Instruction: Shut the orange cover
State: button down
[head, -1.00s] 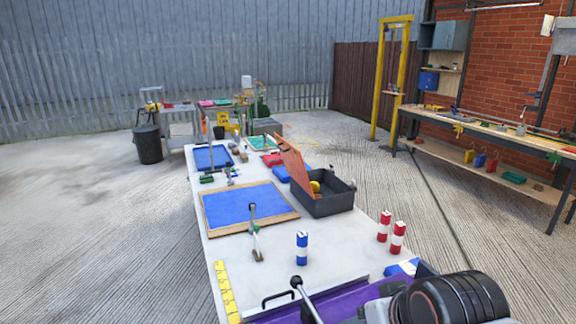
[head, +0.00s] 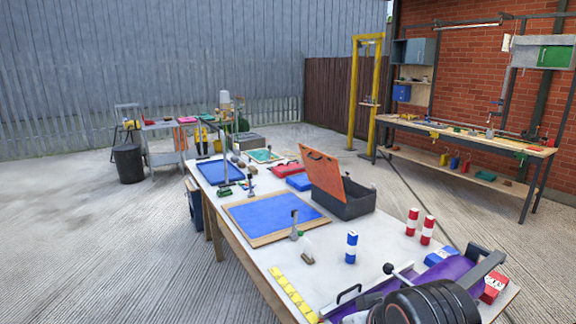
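The orange cover (head: 326,176) is the hinged lid of a dark grey box (head: 350,207) on the long white table. It stands raised and leans back to the left, with its broad face and a dark handle near the top edge showing. The box's inside is mostly hidden from here. A black rounded part of my arm fills the bottom right, over the table's near end and well short of the box. My gripper's fingers cannot be made out in this view.
A blue board (head: 275,213) lies left of the box, with a small upright tool (head: 294,227) by it. A purple item (head: 455,270) lies at the near end. Open concrete lies left.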

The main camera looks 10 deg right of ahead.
aim_at(322, 170)
jog(key=i+j, duration=0.15)
jog(key=j, duration=0.2)
jog(key=i+j+z, duration=0.15)
jog(key=j, duration=0.15)
jog(key=i+j, duration=0.15)
jog(key=j, duration=0.2)
jog(key=i+j+z, duration=0.1)
jog(key=j, duration=0.25)
jog(key=i+j, duration=0.15)
jog(key=j, duration=0.2)
jog(key=i+j+z, duration=0.2)
jog(key=i+j, duration=0.35)
jog(key=i, duration=0.25)
jog(key=i+j+z, duration=0.2)
jog(key=i+j, duration=0.45)
jog(key=i, duration=0.15)
jog(key=i+l, duration=0.15)
jog(key=i, duration=0.25)
jog(key=i+l+z, duration=0.1)
jog(key=i, duration=0.25)
